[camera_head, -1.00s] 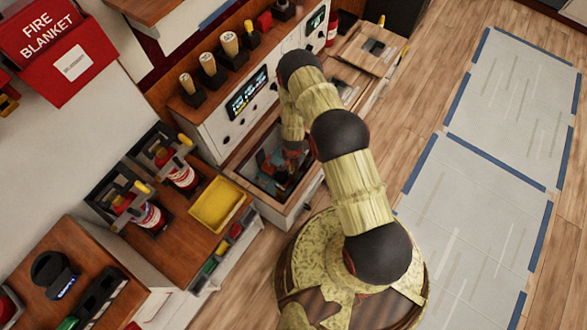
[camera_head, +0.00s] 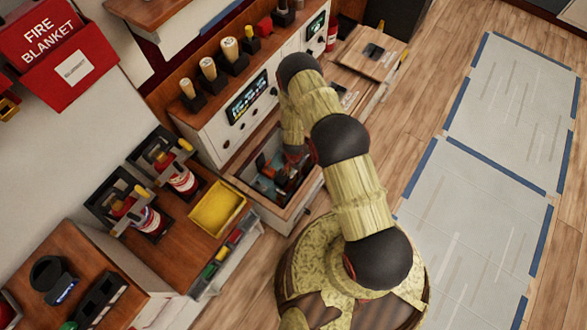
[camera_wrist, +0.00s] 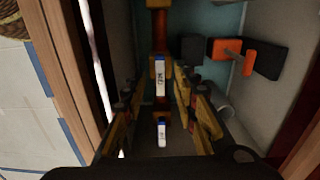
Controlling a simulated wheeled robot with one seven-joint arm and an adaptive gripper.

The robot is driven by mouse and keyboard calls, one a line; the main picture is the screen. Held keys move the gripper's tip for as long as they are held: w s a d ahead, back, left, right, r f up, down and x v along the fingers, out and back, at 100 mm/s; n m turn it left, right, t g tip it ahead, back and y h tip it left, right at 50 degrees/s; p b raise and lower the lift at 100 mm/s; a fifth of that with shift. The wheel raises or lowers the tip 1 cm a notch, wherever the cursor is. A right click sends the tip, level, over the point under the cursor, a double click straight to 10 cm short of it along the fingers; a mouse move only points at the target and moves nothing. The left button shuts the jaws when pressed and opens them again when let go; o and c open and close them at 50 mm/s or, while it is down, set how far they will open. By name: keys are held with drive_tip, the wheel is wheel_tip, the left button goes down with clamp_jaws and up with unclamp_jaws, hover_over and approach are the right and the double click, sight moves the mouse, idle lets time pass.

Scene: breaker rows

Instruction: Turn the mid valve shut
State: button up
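In the wrist view, a vertical run of orange-brown pipe holds a yellow-brown fitting (camera_wrist: 159,66) with a white label that seems to read MID. A second white label (camera_wrist: 161,133) sits lower on the same line; its text is too small to read. My gripper (camera_wrist: 160,88) is open, with one yellow-and-black finger on each side of the pipe near the MID label. I cannot tell whether either finger touches it. An orange handle (camera_wrist: 224,48) with black parts is at the upper right. In the head view, my gripper reaches into an open bay, mostly hidden by my arm.
The bay has a wooden rim (camera_head: 290,212) and close side walls. Wood-handled levers (camera_head: 208,69) and a lit display (camera_head: 247,96) are on the panel behind. A yellow tray (camera_head: 217,207) and red bottles in clamps stand to the left. The floor at right is open.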

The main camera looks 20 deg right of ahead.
sight(294, 175)
wheel_tip(294, 175, up, 11)
drive_tip(key=shift+r, duration=0.2)
idle(0.5)
idle(0.5)
drive_tip(key=s+n+g, duration=0.1)
drive_tip(key=s, duration=0.1)
drive_tip(key=s+n, duration=0.1)
drive_tip(key=s, duration=0.1)
drive_tip(key=s+n+g, duration=0.1)
drive_tip(key=s, duration=0.2)
drive_tip(key=shift+s+a+r+g, duration=0.1)
drive_tip(key=shift+a+r+g, duration=0.15)
drive_tip(key=shift+r+g, duration=0.05)
drive_tip(key=s+r+n+t, duration=0.2)
drive_tip(key=s+r, duration=0.2)
drive_tip(key=r, duration=1.6)
drive_tip(key=s+r+n+t, duration=0.3)
drive_tip(key=s+r, duration=0.2)
drive_tip(key=r, duration=1.6)
drive_tip(key=s+r+n+t, duration=0.2)
drive_tip(key=s+r, duration=0.3)
drive_tip(key=r, duration=1.6)
drive_tip(key=shift+n+t, duration=0.3)
drive_tip(key=shift+t, duration=0.3)
